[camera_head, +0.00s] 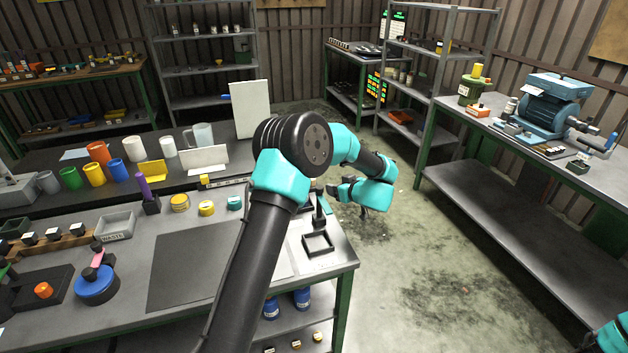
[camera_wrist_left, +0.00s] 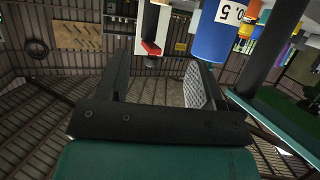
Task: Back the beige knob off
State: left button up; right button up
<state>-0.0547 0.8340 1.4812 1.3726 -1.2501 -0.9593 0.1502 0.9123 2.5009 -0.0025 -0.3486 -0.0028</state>
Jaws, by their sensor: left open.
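I cannot make out a beige knob for certain in either view. My left gripper (camera_head: 352,192) hangs past the right end of the near bench in the head view, apart from the things on it. In the left wrist view its two fingers (camera_wrist_left: 158,82) stand wide apart with nothing between them. Beyond the fingers in that view, a blue cylinder (camera_wrist_left: 217,32) marked 0.5 and a red-and-white piece (camera_wrist_left: 150,46) show at the top. Only a teal bit of my right arm shows at the lower right of the head view; its gripper is out of frame.
A green pot (camera_head: 468,92) and a blue machine (camera_head: 550,105) stand on the right bench. Open floor (camera_head: 420,250) lies between.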

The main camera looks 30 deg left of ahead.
pick_arm(q)
jog(key=x, duration=1.7)
jog(key=shift+w+a+f, duration=0.1)
jog(key=shift+a, duration=0.05)
jog(key=c, duration=0.9)
jog(key=shift+n+g, duration=0.3)
jog(key=shift+g, duration=0.1)
jog(key=n+g+y, duration=0.1)
jog(key=n+g, duration=0.2)
jog(key=shift+w+f, duration=0.1)
jog(key=shift+w, duration=0.05)
jog(key=shift+w+n+g, duration=0.1)
jog(key=shift+n+g, duration=1.6)
jog(key=shift+g, duration=0.5)
jog(key=shift+n+g, duration=0.4)
